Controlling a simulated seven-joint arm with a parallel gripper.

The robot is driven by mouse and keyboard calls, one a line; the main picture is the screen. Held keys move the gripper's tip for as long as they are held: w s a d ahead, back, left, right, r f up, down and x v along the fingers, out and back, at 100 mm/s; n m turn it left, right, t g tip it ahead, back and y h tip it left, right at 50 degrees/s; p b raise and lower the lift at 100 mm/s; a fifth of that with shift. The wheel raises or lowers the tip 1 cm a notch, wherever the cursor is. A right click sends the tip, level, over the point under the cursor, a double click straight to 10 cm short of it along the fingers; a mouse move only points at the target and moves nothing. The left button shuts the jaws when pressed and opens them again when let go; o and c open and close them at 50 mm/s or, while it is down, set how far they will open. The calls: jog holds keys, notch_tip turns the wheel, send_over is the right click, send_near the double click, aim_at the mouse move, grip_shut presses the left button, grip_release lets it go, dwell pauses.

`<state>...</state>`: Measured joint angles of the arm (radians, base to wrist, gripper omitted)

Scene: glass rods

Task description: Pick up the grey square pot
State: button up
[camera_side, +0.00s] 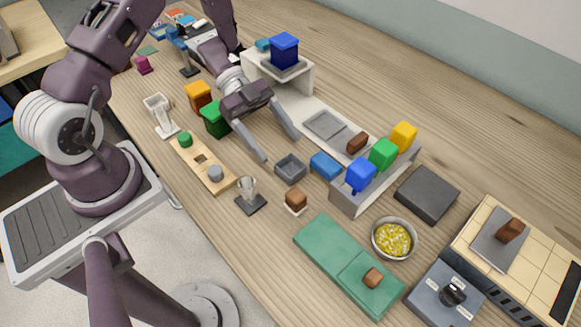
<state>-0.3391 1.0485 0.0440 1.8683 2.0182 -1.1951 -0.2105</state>
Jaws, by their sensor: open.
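The grey square pot (290,168) is a small, shallow, open-topped square dish standing upright on the wooden table near the middle of the view. It looks empty. My gripper (281,147) is open, with its two fingers spread apart and pointing down toward the right. The fingertips are up and left of the pot, close to it in the picture, and nothing is between them. I cannot tell exactly how high they are above the table.
A blue block (325,165) sits close right of the pot. A glass on a dark base (249,194) and a brown cube (296,200) stand in front. A green board (335,250) is at the front.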

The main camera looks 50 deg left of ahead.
aim_at(298, 175)
jog(key=x, duration=0.5)
jog(key=shift+s+a+f, duration=0.1)
jog(key=shift+s+f, duration=0.1)
jog(key=c, duration=1.5)
jog(key=shift+r, duration=0.1)
